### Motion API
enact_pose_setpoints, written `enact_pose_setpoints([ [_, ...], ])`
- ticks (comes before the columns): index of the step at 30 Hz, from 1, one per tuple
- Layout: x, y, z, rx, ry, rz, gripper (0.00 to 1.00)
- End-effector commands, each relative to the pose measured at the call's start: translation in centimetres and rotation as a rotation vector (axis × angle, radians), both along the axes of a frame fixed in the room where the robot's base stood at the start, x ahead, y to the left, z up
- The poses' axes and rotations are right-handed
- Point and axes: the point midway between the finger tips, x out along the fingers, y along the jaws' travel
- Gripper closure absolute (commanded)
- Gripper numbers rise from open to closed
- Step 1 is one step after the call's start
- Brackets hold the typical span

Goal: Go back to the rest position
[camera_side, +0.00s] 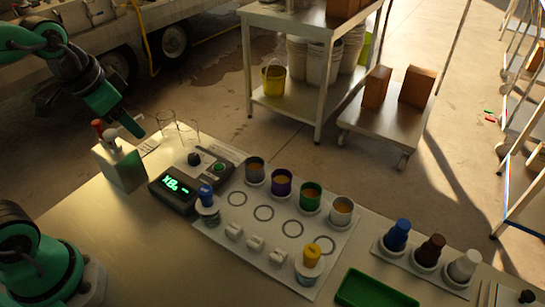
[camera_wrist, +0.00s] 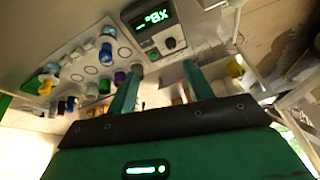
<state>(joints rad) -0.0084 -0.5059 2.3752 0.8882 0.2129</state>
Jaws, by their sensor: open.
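My teal gripper (camera_side: 130,122) is at the upper left in the side view, in the air above and beside a pale box (camera_side: 120,168) with a red-topped part on it. In the wrist view its two teal fingers (camera_wrist: 162,82) stand apart with nothing seen between them. The arm reaches in from the left edge. A dark device (camera_side: 180,187) with a green display stands on the table to the right of the box, and also shows in the wrist view (camera_wrist: 155,28).
A white mat (camera_side: 275,225) holds several coloured cups, a blue-topped cup (camera_side: 207,196) and a yellow-topped cup (camera_side: 312,256). Clear glasses (camera_side: 166,120) stand near the gripper. A green tray (camera_side: 372,290) lies in front. Bare table (camera_side: 150,245) is open at the front left.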

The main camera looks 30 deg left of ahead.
Motion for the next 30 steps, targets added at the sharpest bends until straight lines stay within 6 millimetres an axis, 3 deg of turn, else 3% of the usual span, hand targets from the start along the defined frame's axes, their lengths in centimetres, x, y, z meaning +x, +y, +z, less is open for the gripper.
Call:
enact_pose_setpoints([
  [6,-2.9,-0.2,0.6,-0.052,-0.07,0.111,0.48],
  [12,-4.3,-0.2,0.7,-0.083,-0.102,0.172,0.48],
  [30,-4.5,-0.2,0.6,-0.09,-0.107,0.185,0.48],
])
